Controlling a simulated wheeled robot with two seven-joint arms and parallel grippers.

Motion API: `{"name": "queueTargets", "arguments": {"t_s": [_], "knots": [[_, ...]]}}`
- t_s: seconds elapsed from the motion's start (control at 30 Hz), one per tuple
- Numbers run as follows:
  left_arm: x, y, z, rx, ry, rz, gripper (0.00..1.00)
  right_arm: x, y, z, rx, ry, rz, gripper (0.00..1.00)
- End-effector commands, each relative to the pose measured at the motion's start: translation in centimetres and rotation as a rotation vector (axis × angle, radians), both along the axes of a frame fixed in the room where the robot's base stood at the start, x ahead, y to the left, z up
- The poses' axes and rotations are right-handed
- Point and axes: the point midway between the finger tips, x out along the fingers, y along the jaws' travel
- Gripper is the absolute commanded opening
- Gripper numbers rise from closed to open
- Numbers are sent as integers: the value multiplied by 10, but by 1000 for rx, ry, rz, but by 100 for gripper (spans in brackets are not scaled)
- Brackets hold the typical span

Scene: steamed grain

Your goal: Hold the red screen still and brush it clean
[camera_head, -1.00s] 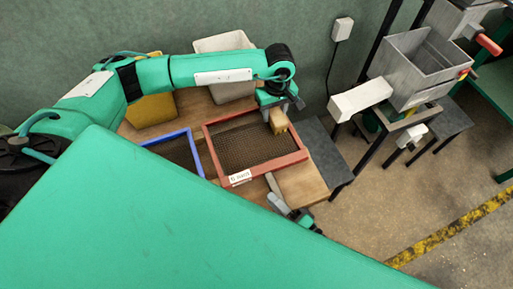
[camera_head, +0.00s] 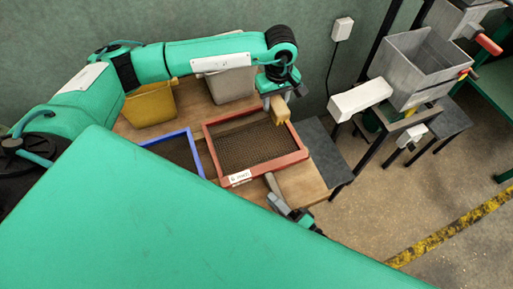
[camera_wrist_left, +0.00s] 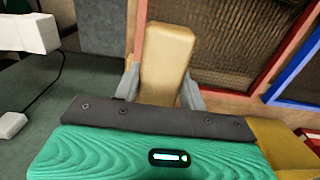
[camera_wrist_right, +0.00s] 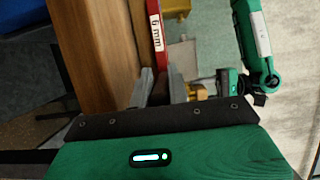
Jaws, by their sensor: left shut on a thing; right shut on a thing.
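The red screen (camera_head: 289,161) is a red-framed tray with dark mesh, lying on the wooden table with a white label on its front side. My left gripper (camera_head: 277,100) is shut on a tan block-like brush (camera_head: 281,112) at the screen's back right corner; the brush also shows between the jaws in the left wrist view (camera_wrist_left: 165,60). I cannot tell whether its underside touches the mesh. My right gripper (camera_head: 272,183) is shut on the screen's front side; the right wrist view shows the red frame (camera_wrist_right: 160,72) between the fingers, beside the "6 mm" label.
A blue-framed screen (camera_head: 192,153) lies just left of the red one. A yellow bin (camera_head: 150,105) and a grey-white bin (camera_head: 232,84) stand behind. A dark grey surface (camera_head: 325,150) is at the right, and a grey hopper machine (camera_head: 415,70) stands beyond it.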

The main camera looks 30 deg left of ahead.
Motion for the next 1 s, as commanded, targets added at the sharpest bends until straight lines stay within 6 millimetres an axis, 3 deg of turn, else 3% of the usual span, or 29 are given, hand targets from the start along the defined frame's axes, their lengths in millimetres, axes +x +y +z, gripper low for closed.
{"name": "queueTargets", "arguments": {"t_s": [0.03,0.07,0.1,0.2,0.57,1.0], "knots": [[0,0,0,0,0,0,17,0,-1,-1,-3,1,-2,0],[0,0,0,0,0,0,17,0,-1,-1,-3,1,-2,21],[0,0,0,0,0,0,17,0,-1,-1,-3,1,-2,29],[0,0,0,0,0,0,17,0,-1,-1,-2,1,-2,43],[0,0,0,0,0,0,17,-3,-7,-1,-2,1,0,43],[0,0,0,0,0,0,17,-33,-86,-1,-5,2,0,43]]}}
